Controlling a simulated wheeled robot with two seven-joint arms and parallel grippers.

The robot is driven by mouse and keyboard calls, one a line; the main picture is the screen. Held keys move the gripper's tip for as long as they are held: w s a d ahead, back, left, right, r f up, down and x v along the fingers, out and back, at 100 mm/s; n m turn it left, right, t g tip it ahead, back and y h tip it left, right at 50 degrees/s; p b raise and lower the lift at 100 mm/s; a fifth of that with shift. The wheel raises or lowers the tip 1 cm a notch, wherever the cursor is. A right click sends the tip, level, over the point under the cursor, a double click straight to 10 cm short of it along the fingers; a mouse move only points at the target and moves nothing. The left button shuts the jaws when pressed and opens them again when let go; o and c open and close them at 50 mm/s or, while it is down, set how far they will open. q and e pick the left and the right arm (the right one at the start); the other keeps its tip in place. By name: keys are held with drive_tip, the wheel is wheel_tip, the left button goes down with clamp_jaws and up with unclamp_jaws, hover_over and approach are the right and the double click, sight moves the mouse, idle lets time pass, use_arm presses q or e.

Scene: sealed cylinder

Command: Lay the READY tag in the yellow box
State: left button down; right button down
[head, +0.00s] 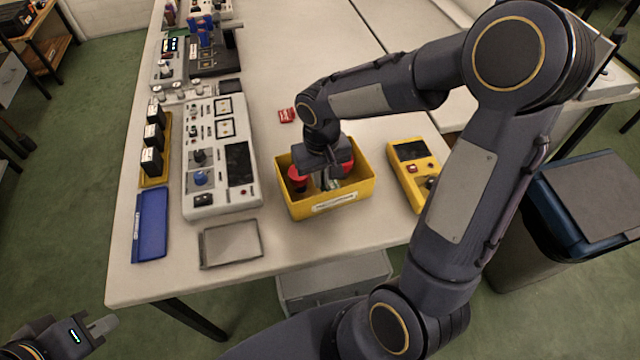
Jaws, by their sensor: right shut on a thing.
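The yellow box (352,194) stands open on the table, with a white label on its front wall. My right gripper (328,178) reaches down into it from above. It is shut on a small pale, greenish thing (331,185) that looks like the READY tag, though its lettering is too small to read. The gripper hides much of the box's inside, and I cannot tell whether the tag touches the floor. Red things (298,178) show in the box beside the gripper. My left gripper (104,325) is low at the bottom left, away from the table; its fingers are unclear.
A grey control panel (221,160), a blue tray (150,225) and a grey plate (230,244) lie left of the box. A yellow control unit (412,170) is to its right. A small red item (287,115) lies behind it. The table's back is mostly clear.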

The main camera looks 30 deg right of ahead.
drive_tip(key=shift+f, duration=2.15)
drive_tip(key=shift+f, duration=0.1)
drive_tip(key=shift+f+b, duration=0.15)
drive_tip(key=shift+b, duration=0.25)
drive_tip(key=c, duration=1.6)
unclamp_jaws()
drive_tip(key=shift+o, duration=0.2)
